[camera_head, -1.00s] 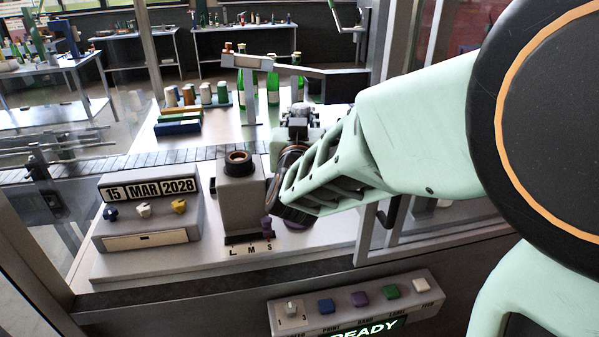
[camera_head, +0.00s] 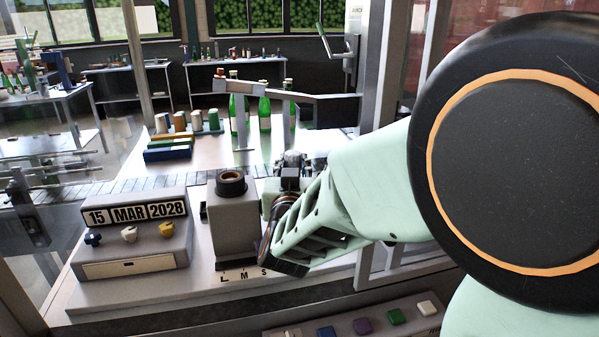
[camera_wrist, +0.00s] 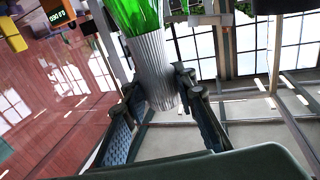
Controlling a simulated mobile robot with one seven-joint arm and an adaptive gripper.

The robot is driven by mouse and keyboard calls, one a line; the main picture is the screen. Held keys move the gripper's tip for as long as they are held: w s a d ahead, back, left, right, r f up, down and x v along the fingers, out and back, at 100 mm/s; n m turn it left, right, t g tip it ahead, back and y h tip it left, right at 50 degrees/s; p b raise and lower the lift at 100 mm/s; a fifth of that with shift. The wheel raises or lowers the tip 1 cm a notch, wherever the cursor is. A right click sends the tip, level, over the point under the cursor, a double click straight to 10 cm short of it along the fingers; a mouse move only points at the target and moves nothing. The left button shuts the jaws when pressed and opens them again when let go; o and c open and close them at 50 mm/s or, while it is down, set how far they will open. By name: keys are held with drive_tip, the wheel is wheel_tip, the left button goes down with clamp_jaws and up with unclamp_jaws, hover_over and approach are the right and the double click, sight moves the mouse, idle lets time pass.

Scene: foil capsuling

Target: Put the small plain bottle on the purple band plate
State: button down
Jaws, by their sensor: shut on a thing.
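In the wrist view my gripper (camera_wrist: 158,98) is shut on a green glass bottle (camera_wrist: 138,14), around its grey ribbed foil neck (camera_wrist: 155,68). The bottle's body runs out of the top of the picture, so its size and any label cannot be told. In the head view my gripper (camera_head: 290,172) is beside the grey capsuling post, partly hidden by my arm, and the held bottle cannot be made out. The purple band plate cannot be picked out; only a purple sliver shows at the post's foot beside my arm.
The grey post (camera_head: 233,215) with a dark round opening stands left of my gripper, above the marks L, M, S. A date box (camera_head: 130,240) stands further left. Three green bottles (camera_head: 264,110) stand behind. The button panel (camera_head: 365,322) is in front.

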drive_tip(key=shift+f+b, duration=0.3)
drive_tip(key=shift+f, duration=0.7)
drive_tip(key=shift+f, duration=0.2)
drive_tip(key=c, duration=1.6)
unclamp_jaws()
drive_tip(key=shift+r, duration=0.2)
drive_tip(key=s, duration=0.7)
drive_tip(key=shift+s+f, duration=0.1)
drive_tip(key=shift+s, duration=0.15)
